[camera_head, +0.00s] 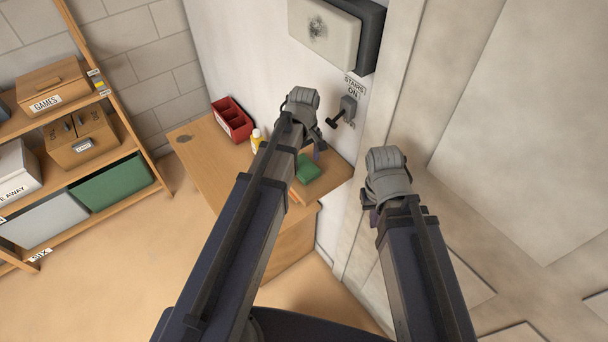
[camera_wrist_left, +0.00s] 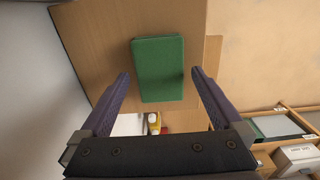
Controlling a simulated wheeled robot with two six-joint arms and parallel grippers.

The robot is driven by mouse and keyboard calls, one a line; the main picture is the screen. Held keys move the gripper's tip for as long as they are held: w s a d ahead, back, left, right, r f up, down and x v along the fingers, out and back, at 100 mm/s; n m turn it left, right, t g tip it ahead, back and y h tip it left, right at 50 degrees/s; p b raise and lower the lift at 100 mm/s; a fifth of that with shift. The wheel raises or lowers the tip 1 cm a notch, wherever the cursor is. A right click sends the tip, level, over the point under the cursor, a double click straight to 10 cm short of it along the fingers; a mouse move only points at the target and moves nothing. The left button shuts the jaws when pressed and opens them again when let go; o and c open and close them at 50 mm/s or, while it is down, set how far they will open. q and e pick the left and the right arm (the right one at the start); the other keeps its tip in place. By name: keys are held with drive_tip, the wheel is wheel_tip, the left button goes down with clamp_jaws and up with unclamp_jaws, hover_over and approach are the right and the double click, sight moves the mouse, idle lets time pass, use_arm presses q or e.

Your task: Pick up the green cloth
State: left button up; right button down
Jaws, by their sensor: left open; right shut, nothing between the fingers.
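The green cloth (camera_head: 308,168) lies folded in a flat rectangle on the wooden desk, near its right end by the wall. In the left wrist view the cloth (camera_wrist_left: 158,68) lies ahead of and between the two fingers. My left gripper (camera_head: 314,150) is open and empty above the desk, close to the cloth; its fingers (camera_wrist_left: 160,80) do not appear to touch it. In the head view my left arm hides part of the desk. My right gripper (camera_head: 370,210) is shut and empty, to the right of the desk, in front of the pale wall panel.
A red divided bin (camera_head: 232,119) and a yellow bottle (camera_head: 257,138) stand on the desk (camera_head: 200,155) behind my left arm. A wall switch (camera_head: 343,111) sits just right of my left gripper. Shelves with boxes (camera_head: 85,137) stand at left. Floor between shelves and desk is clear.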

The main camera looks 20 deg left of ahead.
use_arm(q)
drive_tip(key=shift+f, duration=0.7)
drive_tip(key=shift+r, duration=0.1)
drive_tip(key=c, duration=1.2)
